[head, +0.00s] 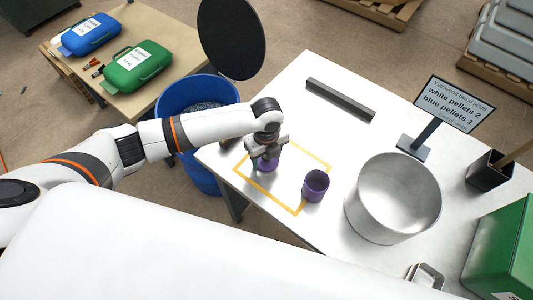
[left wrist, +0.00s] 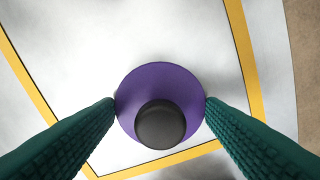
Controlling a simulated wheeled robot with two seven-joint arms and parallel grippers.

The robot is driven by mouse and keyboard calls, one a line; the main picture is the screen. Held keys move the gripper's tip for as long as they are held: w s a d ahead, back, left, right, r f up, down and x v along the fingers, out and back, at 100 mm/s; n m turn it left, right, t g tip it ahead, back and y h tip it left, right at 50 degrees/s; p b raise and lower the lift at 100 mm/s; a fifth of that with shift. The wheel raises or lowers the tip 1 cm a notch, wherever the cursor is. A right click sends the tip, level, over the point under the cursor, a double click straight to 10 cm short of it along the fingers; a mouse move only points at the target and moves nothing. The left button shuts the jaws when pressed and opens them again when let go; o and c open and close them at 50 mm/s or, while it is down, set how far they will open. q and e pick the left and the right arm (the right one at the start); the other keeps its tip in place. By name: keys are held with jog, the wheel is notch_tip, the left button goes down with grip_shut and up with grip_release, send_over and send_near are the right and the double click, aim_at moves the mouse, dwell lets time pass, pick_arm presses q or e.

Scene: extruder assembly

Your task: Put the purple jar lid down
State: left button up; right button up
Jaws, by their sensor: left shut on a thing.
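The purple jar lid (left wrist: 160,85) is a round disc with a dark knob. In the left wrist view it sits between the two green fingers of my left gripper (left wrist: 160,104), which touch its rim on both sides. In the head view my left gripper (head: 267,158) points down over the yellow-outlined square, and the lid (head: 268,164) shows partly below it. I cannot tell whether the lid touches the table. The purple jar (head: 316,185) stands open and upright to the right of the gripper. My right gripper is not in view.
The table (head: 300,100) has a yellow outline (head: 283,206) around the gripper's area. A large metal pot (head: 393,198), a sign (head: 454,104), a dark bar (head: 340,99) and a black holder (head: 489,171) stand to the right and back. A blue bin (head: 203,180) is at left.

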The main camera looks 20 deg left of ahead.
pick_arm(q)
jog(key=shift+f, duration=0.15)
jog(key=o, duration=1)
jog(key=shift+c, duration=0.2)
notch_tip(320, 180, up, 12)
jog(key=shift+r, duration=0.25)
jog(key=shift+f, duration=0.1)
